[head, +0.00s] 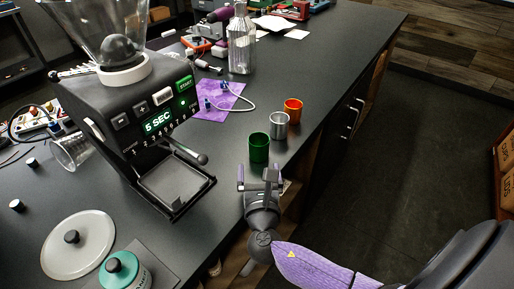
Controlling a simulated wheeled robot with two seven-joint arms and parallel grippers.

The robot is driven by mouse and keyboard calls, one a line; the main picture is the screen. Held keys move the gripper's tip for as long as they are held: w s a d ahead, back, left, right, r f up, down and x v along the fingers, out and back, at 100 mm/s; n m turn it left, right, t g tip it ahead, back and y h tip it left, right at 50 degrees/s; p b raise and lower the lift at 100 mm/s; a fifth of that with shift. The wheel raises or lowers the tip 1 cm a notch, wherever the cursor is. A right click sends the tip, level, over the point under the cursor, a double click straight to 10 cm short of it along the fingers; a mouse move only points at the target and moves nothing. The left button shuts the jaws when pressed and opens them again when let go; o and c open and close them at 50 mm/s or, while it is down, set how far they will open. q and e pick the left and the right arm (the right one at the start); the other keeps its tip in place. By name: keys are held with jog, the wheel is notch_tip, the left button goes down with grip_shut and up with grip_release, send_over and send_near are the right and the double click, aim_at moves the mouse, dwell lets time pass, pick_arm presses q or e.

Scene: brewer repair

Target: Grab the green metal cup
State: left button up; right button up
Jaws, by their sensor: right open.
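The green metal cup (259,149) stands upright on the dark counter near its right edge. Behind it, in a row, stand a silver cup (279,124) and an orange cup (293,110). My right gripper (258,172) is open just in front of the green cup, at the counter edge, with its fingers toward the cup. Nothing shows between its fingers. A small gap seems to separate the fingers from the cup, though contact is hard to judge. My left gripper is not in view.
A black grinder (130,110) with a lit display stands on the left. A round lid (78,246) and a teal-topped container (121,268) are at the front left. Floor is open right of the counter.

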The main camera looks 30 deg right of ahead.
aim_at(260, 147)
jog(key=b+x, duration=0.1)
jog(key=x, duration=0.8)
jog(key=shift+w+d+r+b, duration=0.1)
jog(key=shift+d+r+b, duration=0.1)
jog(key=shift+d+b, duration=0.2)
